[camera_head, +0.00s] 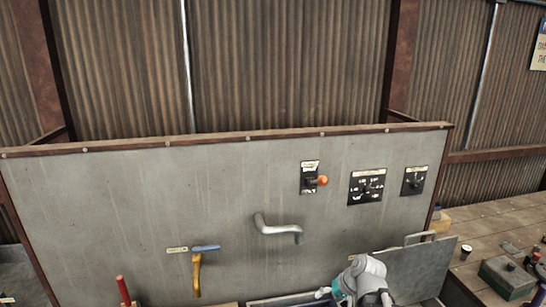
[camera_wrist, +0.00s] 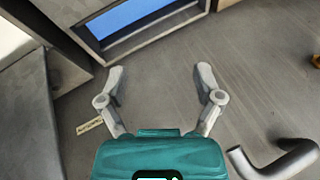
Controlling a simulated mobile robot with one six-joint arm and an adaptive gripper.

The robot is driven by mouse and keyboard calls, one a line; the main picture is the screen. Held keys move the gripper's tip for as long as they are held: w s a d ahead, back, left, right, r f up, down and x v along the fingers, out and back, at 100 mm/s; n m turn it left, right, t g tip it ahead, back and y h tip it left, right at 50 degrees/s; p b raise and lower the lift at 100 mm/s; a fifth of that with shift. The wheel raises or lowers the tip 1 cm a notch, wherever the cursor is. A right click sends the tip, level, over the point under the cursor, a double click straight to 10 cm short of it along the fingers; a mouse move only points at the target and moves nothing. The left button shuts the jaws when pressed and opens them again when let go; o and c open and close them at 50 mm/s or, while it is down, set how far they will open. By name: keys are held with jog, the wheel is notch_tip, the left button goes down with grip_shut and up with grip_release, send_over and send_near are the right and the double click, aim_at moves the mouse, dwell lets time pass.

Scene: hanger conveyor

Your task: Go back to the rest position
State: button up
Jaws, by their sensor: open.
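My gripper (camera_wrist: 160,80) is open in the wrist view, with its two grey fingers spread and nothing between them. Behind the fingers is the grey panel surface (camera_wrist: 165,105). In the head view my arm shows at the bottom, right of centre, in front of the grey panel (camera_head: 225,200); the fingertips cannot be made out there. A bent grey pipe handle (camera_head: 278,230) sticks out of the panel. It also shows in the wrist view (camera_wrist: 275,165) at the lower right, apart from my fingers.
The panel carries a lever with an orange knob (camera_head: 322,181), two black switch plates, a yellow handle with a blue top (camera_head: 197,270) and a red handle (camera_head: 123,290). A blue-lit framed opening (camera_wrist: 140,15) lies beyond my fingers. A wooden bench (camera_head: 495,230) holds a green box (camera_head: 507,277).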

jog(key=s+f+g+h+b, duration=0.2)
jog(key=s+f+g+h, duration=0.1)
jog(key=s, duration=0.4)
jog(key=shift+f+g+h, duration=0.3)
jog(key=shift+f+h, duration=0.6)
jog(key=shift+f, duration=0.05)
dwell(0.3)
